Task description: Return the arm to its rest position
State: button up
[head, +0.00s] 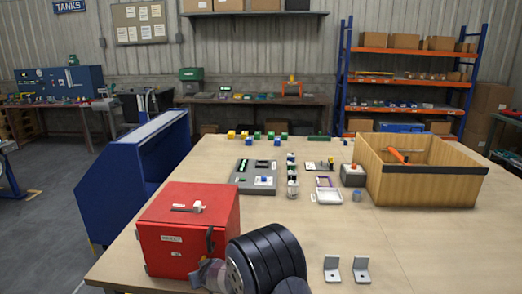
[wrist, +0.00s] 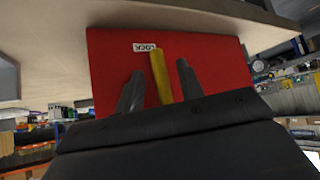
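My gripper (wrist: 160,78) shows in the wrist view with its two dark fingers apart. A yellow bar (wrist: 161,78) stands between the fingers, with a small gap on each side. Behind it is the face of a red box (wrist: 110,65) with a white label (wrist: 145,47) that seems to read LOCK, upside down. In the head view the red box (head: 165,246) stands at the table's near left, and my dark arm (head: 266,260) is low beside its right front. My fingertips are not clear there.
A blue bin (head: 135,170) stands left of the table. A wooden crate (head: 430,185) is at the right. A grey tray (head: 253,180) and several small parts fill the middle. Two grey brackets (head: 332,270) lie near the front. The table between brackets and crate is clear.

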jog(key=shift+w+f, duration=0.1)
jog(key=shift+f, duration=0.1)
jog(key=shift+r, duration=0.1)
jog(key=v, duration=1)
jog(key=x, duration=1)
jog(key=shift+a+f, duration=0.1)
jog(key=shift+f, duration=0.1)
jog(key=y+b, duration=0.1)
jog(key=m+y+b, duration=0.1)
jog(key=b, duration=0.1)
jog(key=shift+w+a+f+t, duration=0.1)
jog(key=shift+a+t, duration=0.2)
jog(key=shift+a, duration=0.1)
jog(key=shift+a+r+m+y+b, duration=0.2)
jog(key=shift+m+y+b, duration=0.1)
jog(key=shift+y+b, duration=0.2)
